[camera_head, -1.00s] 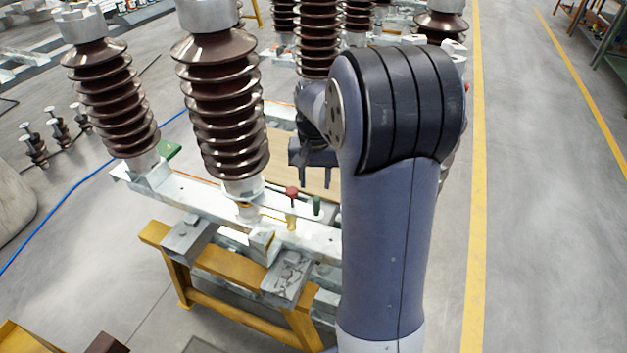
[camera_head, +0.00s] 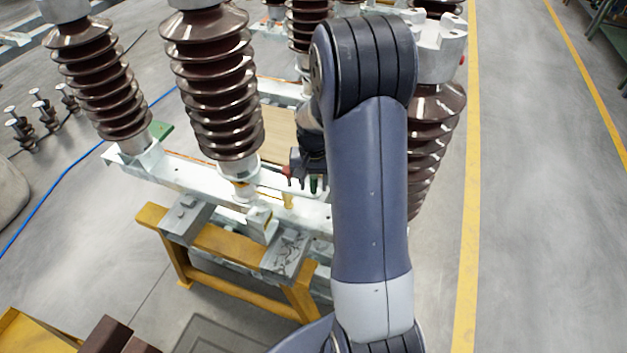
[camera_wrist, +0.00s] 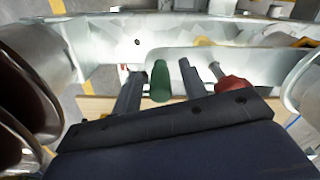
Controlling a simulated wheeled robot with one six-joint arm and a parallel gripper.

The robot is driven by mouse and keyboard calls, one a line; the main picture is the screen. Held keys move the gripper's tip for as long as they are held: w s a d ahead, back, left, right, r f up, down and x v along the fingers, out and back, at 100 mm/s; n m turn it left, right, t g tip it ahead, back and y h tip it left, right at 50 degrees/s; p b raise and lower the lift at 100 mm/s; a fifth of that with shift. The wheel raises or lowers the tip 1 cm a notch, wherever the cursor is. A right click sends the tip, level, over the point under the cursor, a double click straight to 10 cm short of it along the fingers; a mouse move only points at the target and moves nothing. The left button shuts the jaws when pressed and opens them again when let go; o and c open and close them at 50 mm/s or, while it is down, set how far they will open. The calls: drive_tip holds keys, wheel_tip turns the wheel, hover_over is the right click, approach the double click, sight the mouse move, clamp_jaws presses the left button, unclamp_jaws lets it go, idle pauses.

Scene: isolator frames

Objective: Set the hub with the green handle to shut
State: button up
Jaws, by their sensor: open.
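The green handle (camera_head: 314,184) stands on the pale metal beam in the head view, partly hidden by my gripper (camera_head: 303,172). In the wrist view the green handle (camera_wrist: 160,82) lies between the two dark fingers of my gripper (camera_wrist: 160,69), with gaps showing on both sides. The gripper is open and not closed on it. A red handle (camera_head: 287,171) stands just left of it in the head view. In the wrist view the red handle (camera_wrist: 236,88) is right of the right finger, outside the jaws. The hub under the green handle is mostly hidden.
Tall brown ribbed insulators (camera_head: 213,90) stand on the beam (camera_head: 190,172), left of and behind my gripper. Another insulator (camera_head: 432,125) is just right of my arm. A yellow trestle (camera_head: 230,259) carries the beam.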

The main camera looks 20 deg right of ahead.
drive_tip(key=shift+c, duration=0.4)
clamp_jaws()
